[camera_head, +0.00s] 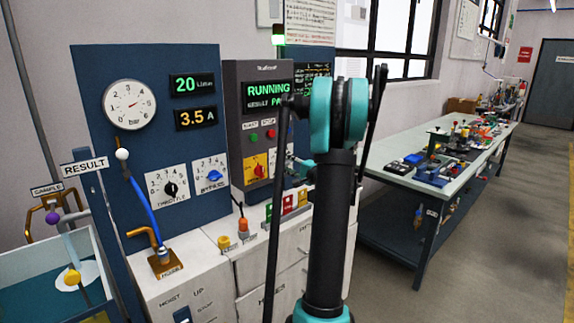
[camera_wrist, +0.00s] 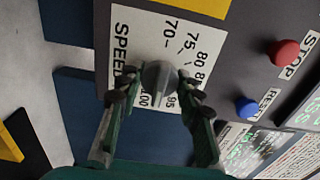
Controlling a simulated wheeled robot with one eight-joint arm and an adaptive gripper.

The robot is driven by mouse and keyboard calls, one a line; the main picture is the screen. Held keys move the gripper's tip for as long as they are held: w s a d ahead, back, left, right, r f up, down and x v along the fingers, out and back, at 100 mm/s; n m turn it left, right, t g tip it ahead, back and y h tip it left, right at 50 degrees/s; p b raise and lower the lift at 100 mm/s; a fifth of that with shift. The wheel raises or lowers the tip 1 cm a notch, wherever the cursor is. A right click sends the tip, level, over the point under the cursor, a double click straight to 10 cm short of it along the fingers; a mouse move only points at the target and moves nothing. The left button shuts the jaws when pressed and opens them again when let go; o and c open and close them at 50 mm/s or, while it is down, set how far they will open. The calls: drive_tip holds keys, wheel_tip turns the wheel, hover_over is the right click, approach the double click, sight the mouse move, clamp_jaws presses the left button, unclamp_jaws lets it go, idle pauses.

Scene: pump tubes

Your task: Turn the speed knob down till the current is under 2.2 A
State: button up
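The grey speed knob (camera_wrist: 157,78) sits on a white dial plate (camera_wrist: 135,32) marked SPEED, with numbers from 70 to 100 visible. Its pointer setting is hard to read. My gripper (camera_wrist: 157,91) has one finger on each side of the knob, with small gaps showing; it looks open around the knob, not clamped. In the head view my gripper (camera_head: 302,164) is at the control box (camera_head: 235,110), and the speed knob is hidden behind my arm. The current display (camera_head: 196,117) reads 3.5 A. The box screen (camera_head: 267,94) reads RUNNING.
A red stop button (camera_wrist: 284,52) and a blue reset button (camera_wrist: 247,107) are close to the dial. The flow display (camera_head: 194,84) reads 20. Throttle (camera_head: 170,188) and bypass (camera_head: 212,175) knobs are on the blue panel. A cluttered workbench (camera_head: 400,181) stands right.

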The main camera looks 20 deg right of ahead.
drive_tip(key=c, duration=0.5)
drive_tip(key=shift+n, duration=2.8)
drive_tip(key=o, duration=1.2)
drive_tip(key=shift+s+d, duration=0.1)
drive_tip(key=shift+s, duration=0.05)
